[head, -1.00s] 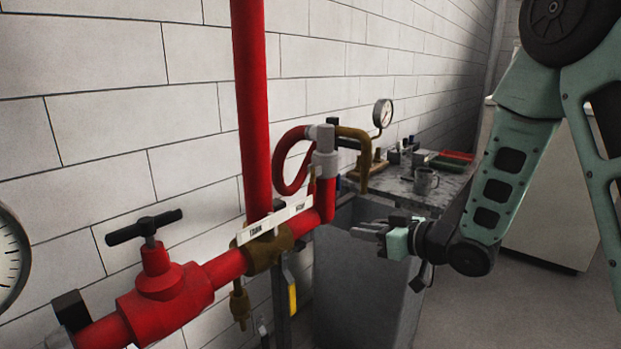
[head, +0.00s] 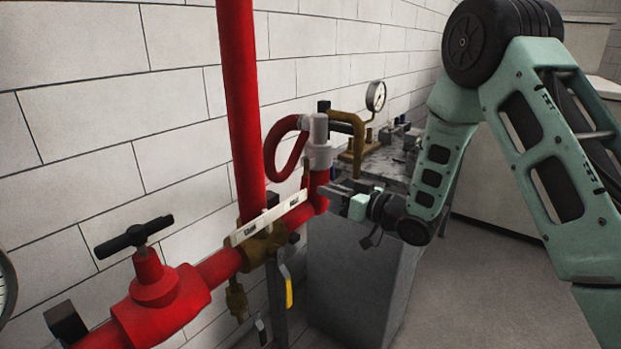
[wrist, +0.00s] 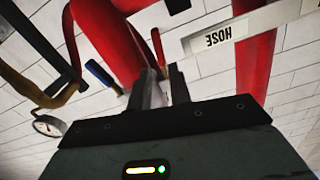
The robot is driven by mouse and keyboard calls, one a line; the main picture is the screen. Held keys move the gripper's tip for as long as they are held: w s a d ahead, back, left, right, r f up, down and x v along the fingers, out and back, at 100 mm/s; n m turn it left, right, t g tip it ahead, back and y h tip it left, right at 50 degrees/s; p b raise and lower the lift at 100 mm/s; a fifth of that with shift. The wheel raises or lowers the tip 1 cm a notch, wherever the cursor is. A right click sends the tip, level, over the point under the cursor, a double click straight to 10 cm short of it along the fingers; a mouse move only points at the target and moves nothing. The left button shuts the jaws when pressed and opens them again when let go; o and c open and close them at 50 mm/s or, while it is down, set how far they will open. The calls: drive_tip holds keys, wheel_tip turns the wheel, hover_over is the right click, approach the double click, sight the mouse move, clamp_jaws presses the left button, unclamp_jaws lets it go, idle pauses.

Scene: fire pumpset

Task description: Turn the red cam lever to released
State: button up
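The grey hose coupling (head: 319,145) stands on the end of the red pipe, with a red hose looped beside it. The red cam lever shows as a thin red bar (wrist: 158,48) in the wrist view, just beyond my fingertips, its lower end near the gap between them. A blue-ended lever (wrist: 103,76) lies to its left. My gripper (head: 334,187) is beside the coupling's lower part, to its right in the head view. In the wrist view my gripper (wrist: 163,76) has its fingers apart. I cannot tell whether they touch the lever.
A white label bar (head: 270,216) runs along the pipe close by. A red valve (head: 160,290) and a yellow-handled lever (head: 288,288) are nearer. A brass pipe (head: 358,140) and gauge (head: 376,96) are behind. A grey tub (head: 355,280) stands below; floor is clear at right.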

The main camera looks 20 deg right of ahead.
sight(309, 183)
drive_tip(key=p+x, duration=0.1)
drive_tip(key=x, duration=0.5)
drive_tip(key=shift+w+a, duration=0.1)
drive_tip(key=shift+a, duration=0.05)
clamp_jaws()
